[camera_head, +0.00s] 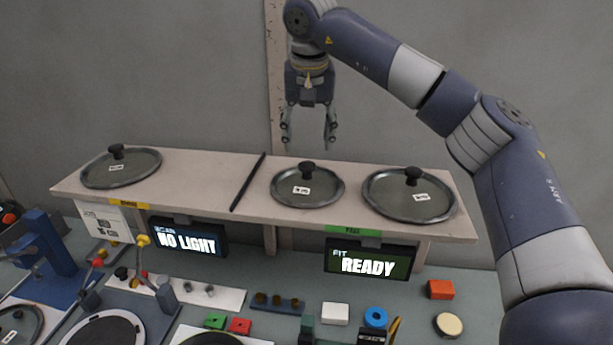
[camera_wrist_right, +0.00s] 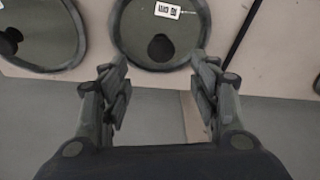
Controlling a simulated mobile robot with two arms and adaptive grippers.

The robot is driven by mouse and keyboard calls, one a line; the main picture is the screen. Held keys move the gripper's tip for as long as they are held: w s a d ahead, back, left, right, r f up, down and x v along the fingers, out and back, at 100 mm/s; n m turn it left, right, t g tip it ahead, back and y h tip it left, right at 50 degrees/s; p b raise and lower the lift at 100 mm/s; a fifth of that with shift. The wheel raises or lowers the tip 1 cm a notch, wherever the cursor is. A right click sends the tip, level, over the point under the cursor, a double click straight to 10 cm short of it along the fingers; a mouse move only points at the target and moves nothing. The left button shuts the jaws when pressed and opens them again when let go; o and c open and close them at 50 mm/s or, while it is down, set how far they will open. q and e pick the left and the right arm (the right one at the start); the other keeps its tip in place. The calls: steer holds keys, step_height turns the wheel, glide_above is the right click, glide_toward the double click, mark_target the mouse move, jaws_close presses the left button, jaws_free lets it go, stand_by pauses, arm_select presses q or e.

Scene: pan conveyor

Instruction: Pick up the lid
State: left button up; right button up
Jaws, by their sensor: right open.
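Three glass lids with dark rims and black knobs lie on the raised shelf in the head view: a left lid (camera_head: 121,169), a middle lid (camera_head: 307,188) and a right lid (camera_head: 409,197). Each has a small white label. My right gripper (camera_head: 309,143) is open and empty, pointing down above the middle lid's far side, clear of it. In the right wrist view, the open fingers (camera_wrist_right: 158,75) are near the edge of a labelled lid (camera_wrist_right: 160,25), with its knob visible. Another lid (camera_wrist_right: 38,45) shows at the left. My left gripper is not in view.
The shelf (camera_head: 218,183) has a black divider strip (camera_head: 248,182) between the left and middle lids. Below hang a "NO LIGHT" screen (camera_head: 187,240) and a "READY" screen (camera_head: 368,262). The bench holds coloured blocks, a blue ring (camera_head: 375,317) and round pans.

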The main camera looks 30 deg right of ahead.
mark_target(307, 164)
steer(key=x, duration=0.3)
steer(key=shift+s+p, duration=0.1)
steer(key=shift+p, duration=0.2)
steer(key=p+x, duration=0.1)
steer(key=x, duration=0.2)
steer(key=p+x, duration=0.1)
steer(key=shift+a+f+p, duration=0.15)
steer(key=shift+f+p, duration=0.2)
steer(key=shift+f, duration=0.35)
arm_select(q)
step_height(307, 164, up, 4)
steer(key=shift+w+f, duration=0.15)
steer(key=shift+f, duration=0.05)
arm_select(e)
steer(key=shift+f, duration=0.1)
steer(key=shift+c, duration=1.3)
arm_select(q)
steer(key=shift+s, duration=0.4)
arm_select(e)
jaws_close()
